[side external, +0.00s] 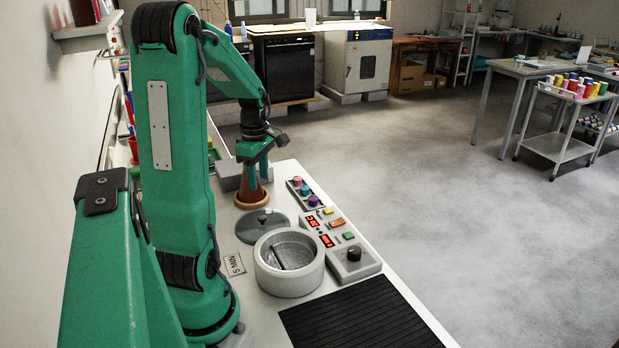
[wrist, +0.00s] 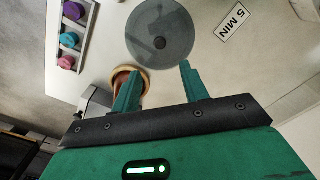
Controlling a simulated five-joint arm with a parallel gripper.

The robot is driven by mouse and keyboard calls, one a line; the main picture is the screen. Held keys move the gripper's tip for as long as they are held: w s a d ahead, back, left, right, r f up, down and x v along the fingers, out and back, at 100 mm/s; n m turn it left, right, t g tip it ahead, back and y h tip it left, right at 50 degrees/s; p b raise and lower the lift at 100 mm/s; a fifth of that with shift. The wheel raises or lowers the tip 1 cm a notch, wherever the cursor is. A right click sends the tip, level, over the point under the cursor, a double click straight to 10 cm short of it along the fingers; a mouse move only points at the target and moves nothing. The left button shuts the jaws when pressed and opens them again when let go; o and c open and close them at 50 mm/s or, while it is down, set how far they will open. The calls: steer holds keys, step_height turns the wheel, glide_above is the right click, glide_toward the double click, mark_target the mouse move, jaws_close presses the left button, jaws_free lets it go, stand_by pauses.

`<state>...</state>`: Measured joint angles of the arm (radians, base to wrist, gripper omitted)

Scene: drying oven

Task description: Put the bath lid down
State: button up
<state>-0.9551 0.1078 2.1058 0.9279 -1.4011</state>
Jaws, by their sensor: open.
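The bath lid (side external: 263,227) is a flat grey disc with a dark knob on top. It lies on the white bench just behind the round bath (side external: 263,271), and I cannot tell if their edges touch. The bath is uncovered, with a dark rod inside. In the wrist view the lid (wrist: 149,19) shows whole, beyond my fingertips. My gripper (wrist: 158,74) is open, with nothing between the fingers. In the side view my gripper (side external: 254,181) points down above a terracotta pot (side external: 250,200), beyond the lid. In the wrist view the left finger partly hides the pot (wrist: 116,82).
A rack with coloured knobs (side external: 304,192) and a control panel with red displays (side external: 326,232) line the bench's right side. A "5 MIN" card (side external: 235,264) lies left of the bath. A black ribbed mat (side external: 360,320) lies in front. A grey block (side external: 228,174) stands behind the pot.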

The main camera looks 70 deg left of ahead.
stand_by(0.5)
steer(key=w+d+r+m+t, duration=0.1)
steer(key=d+r+m, duration=0.4)
steer(key=d+m, duration=0.8)
steer(key=w+d+r+m+t, duration=0.1)
steer(key=d+r+m+t, duration=0.3)
steer(key=d+m, duration=1)
steer(key=shift+d+r+t, duration=0.3)
steer(key=shift+d+r, duration=0.5)
steer(key=shift+d, duration=0.2)
steer(key=shift+o, duration=0.5)
